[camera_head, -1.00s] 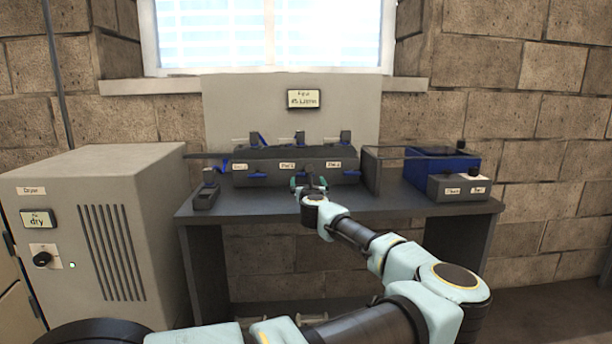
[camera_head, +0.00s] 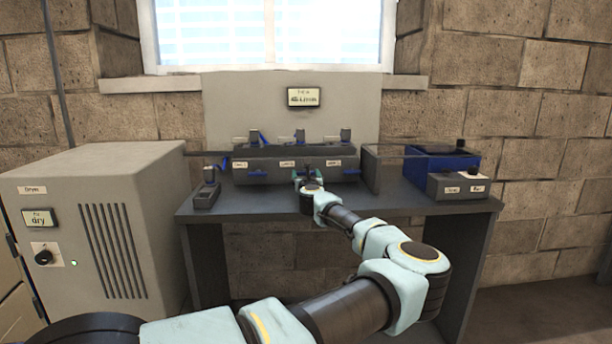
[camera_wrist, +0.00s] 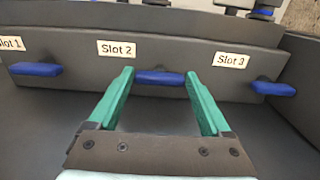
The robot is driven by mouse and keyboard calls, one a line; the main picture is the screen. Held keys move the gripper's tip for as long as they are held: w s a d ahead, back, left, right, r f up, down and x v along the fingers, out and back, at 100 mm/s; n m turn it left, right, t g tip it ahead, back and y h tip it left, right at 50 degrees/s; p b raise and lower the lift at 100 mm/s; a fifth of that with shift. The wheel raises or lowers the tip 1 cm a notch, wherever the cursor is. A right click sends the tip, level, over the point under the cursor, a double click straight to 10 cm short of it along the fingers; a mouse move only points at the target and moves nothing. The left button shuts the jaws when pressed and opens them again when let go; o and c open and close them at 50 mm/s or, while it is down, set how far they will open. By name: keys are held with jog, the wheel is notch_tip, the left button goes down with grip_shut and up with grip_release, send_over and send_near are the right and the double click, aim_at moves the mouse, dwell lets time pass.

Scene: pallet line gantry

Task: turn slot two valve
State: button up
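The slot two valve is a blue bar handle (camera_wrist: 160,77) on the dark front panel of the manifold (camera_head: 290,150), below and right of the "Slot 2" label (camera_wrist: 117,49). It lies horizontal in the wrist view. My gripper (camera_wrist: 159,76) is open, with its green fingers on either side of the handle's ends. The fingertips look close to the panel; I cannot tell whether they touch the handle. In the head view my gripper (camera_head: 310,178) hides this handle.
The slot 1 handle (camera_wrist: 36,69) and slot 3 handle (camera_wrist: 272,88) are both roughly horizontal on either side. A grey dryer cabinet (camera_head: 100,220) stands left of the bench (camera_head: 400,202).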

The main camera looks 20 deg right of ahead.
jog(key=c, duration=0.7)
jog(key=shift+f+n+b, duration=0.1)
jog(key=shift+n+b, duration=0.3)
jog(key=shift+b, duration=0.05)
jog(key=n+b, duration=0.2)
jog(key=b, duration=0.1)
jog(key=shift+a+f+n, duration=0.1)
jog(key=shift+f+n, duration=0.05)
jog(key=shift+n, duration=0.15)
jog(key=n+b, duration=0.4)
jog(key=n, duration=0.1)
jog(key=shift+a+b, duration=0.1)
jog(key=shift+b, duration=0.25)
jog(key=n+b, duration=0.3)
jog(key=n, duration=0.2)
jog(key=shift+a+n+b, duration=0.1)
jog(key=shift+n+b, duration=1.2)
jog(key=shift+n, duration=1)
